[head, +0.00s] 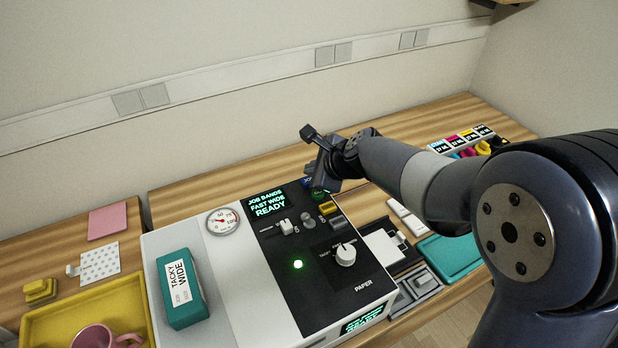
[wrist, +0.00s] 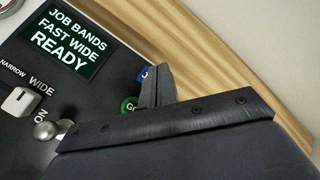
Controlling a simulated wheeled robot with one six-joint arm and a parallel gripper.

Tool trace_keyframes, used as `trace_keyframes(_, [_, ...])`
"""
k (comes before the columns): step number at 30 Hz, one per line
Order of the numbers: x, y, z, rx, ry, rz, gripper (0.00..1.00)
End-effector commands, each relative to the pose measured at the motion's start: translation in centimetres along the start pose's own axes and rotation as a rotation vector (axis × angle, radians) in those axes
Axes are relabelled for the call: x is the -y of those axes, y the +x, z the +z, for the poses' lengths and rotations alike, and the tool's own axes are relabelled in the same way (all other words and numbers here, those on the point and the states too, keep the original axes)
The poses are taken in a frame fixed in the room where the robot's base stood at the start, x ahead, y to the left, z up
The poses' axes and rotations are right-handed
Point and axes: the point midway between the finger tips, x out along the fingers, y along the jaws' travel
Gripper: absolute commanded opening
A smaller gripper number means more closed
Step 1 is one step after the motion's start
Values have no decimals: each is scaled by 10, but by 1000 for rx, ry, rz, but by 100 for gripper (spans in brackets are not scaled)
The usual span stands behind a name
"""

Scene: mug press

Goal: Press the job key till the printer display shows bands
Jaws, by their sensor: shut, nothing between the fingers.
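The printer (head: 222,270) is a white machine with a black control panel. Its display (head: 268,203) reads "JOB BANDS FAST WIDE READY"; the same words show in the wrist view (wrist: 63,38). The blue job key (head: 306,183) is at the panel's far edge, partly hidden by my gripper; only its "J" side shows in the wrist view (wrist: 143,74). The green GO key (head: 319,196) is beside it. My gripper (wrist: 158,84) is shut and empty, its fingertips over or beside the blue key. I cannot tell whether they touch it.
A yellow key (head: 328,208), a white slider (head: 285,227) and a PAPER knob (head: 346,255) are on the panel. A teal "TACKY WIDE" box (head: 182,290) stands on the printer. A yellow tray with a pink mug (head: 92,337) is at left. Ink holders (head: 466,139) stand behind my arm.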

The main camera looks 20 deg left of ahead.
Motion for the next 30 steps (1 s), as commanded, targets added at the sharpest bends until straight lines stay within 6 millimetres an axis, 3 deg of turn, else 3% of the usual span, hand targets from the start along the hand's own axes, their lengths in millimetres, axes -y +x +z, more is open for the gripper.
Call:
trace_keyframes(15, [25,-35,25,0,0,0,0])
trace_keyframes(30, [25,-34,25,0,0,0,0])
